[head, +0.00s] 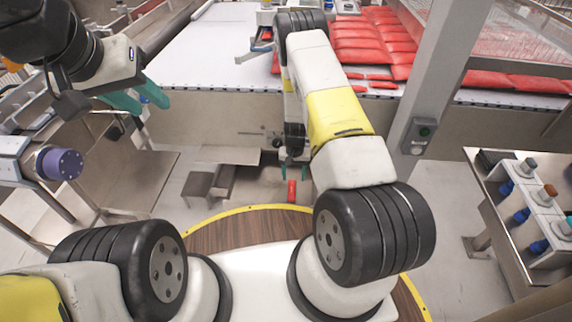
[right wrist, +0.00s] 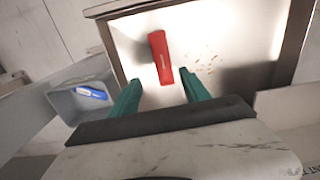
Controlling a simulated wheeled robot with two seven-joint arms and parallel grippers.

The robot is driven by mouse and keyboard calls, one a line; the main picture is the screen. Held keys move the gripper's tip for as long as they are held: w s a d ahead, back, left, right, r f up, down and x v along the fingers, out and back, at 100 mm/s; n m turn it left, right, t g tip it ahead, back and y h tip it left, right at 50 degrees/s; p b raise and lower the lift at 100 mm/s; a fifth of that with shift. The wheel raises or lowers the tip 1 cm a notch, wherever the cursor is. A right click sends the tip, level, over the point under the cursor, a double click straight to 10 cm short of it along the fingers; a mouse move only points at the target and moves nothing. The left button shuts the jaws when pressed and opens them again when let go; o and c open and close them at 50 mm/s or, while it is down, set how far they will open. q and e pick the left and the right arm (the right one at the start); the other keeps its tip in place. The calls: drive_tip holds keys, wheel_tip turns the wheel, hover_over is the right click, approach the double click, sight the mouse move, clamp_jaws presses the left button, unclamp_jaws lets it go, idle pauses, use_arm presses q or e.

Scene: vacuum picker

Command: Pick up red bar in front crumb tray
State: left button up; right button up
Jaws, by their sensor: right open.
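A red bar (right wrist: 161,58) lies in a shallow metal crumb tray (right wrist: 292,45) in the right wrist view, with small crumbs to its right. The bar also shows low in the head view (head: 291,190), below the conveyor. My right gripper (right wrist: 165,90) is open and empty. Its teal fingers stand on either side of the bar's near end in the picture; the gap in height cannot be told. In the head view my right gripper (head: 291,158) is small and partly hidden by my arm. My left gripper (head: 138,97) is at upper left, its teal fingers apart and empty.
A grey bin (right wrist: 65,100) with a blue item (right wrist: 92,94) is left of the tray. A white conveyor (head: 205,60) carries several red packs (head: 362,45) above the tray area. A grey post (head: 440,70) stands right of my right arm. A side table (head: 490,190) is at right.

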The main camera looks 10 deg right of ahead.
sight(292, 190)
drive_tip(key=f, duration=0.4)
drive_tip(key=s+a+f, duration=0.1)
drive_tip(key=f, duration=0.1)
drive_tip(key=shift+f, duration=0.35)
clamp_jaws()
